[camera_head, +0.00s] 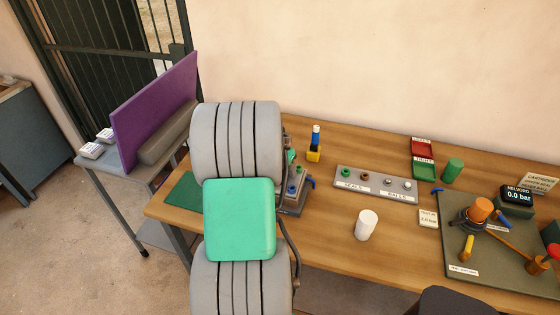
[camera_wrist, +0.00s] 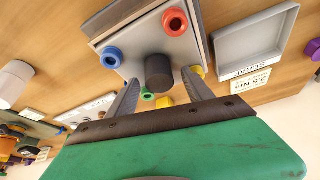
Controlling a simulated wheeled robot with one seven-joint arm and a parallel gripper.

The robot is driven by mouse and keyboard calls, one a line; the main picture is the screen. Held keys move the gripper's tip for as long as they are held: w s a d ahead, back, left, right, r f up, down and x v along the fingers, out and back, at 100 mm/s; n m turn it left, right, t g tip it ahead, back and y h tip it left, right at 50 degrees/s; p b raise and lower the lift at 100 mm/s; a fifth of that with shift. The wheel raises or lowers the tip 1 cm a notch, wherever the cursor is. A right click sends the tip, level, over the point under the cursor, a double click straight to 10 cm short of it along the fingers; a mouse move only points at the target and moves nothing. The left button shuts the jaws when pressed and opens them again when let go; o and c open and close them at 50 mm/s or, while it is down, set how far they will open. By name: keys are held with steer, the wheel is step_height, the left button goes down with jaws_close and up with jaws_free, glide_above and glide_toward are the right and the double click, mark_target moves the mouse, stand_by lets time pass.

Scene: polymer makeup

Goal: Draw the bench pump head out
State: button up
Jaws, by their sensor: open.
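In the wrist view a grey block, which appears to be the bench pump, carries blue, red, yellow and green ring-shaped ports around a dark round knob (camera_wrist: 159,72). I cannot tell for sure whether this knob is the pump head. My gripper (camera_wrist: 161,77) is open, its two grey fingers on either side of the knob, with visible gaps. I cannot tell how far the fingertips stand from it in depth. In the head view the grey block (camera_head: 293,203) is partly hidden behind my arm, and my fingers are hidden.
A grey scrap tray (camera_wrist: 252,43) is beside the block. A seals and balls rack (camera_head: 374,184), a white cup (camera_head: 366,225) and a yellow-based blue bottle (camera_head: 315,143) stand nearby. A mat (camera_head: 470,252) with a 0.0 bar gauge (camera_head: 517,197) lies at right.

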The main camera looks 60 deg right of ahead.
steer(key=shift+c, duration=0.3)
jaws_close()
stand_by(0.4)
steer(key=shift+d+r, duration=0.1)
stand_by(0.6)
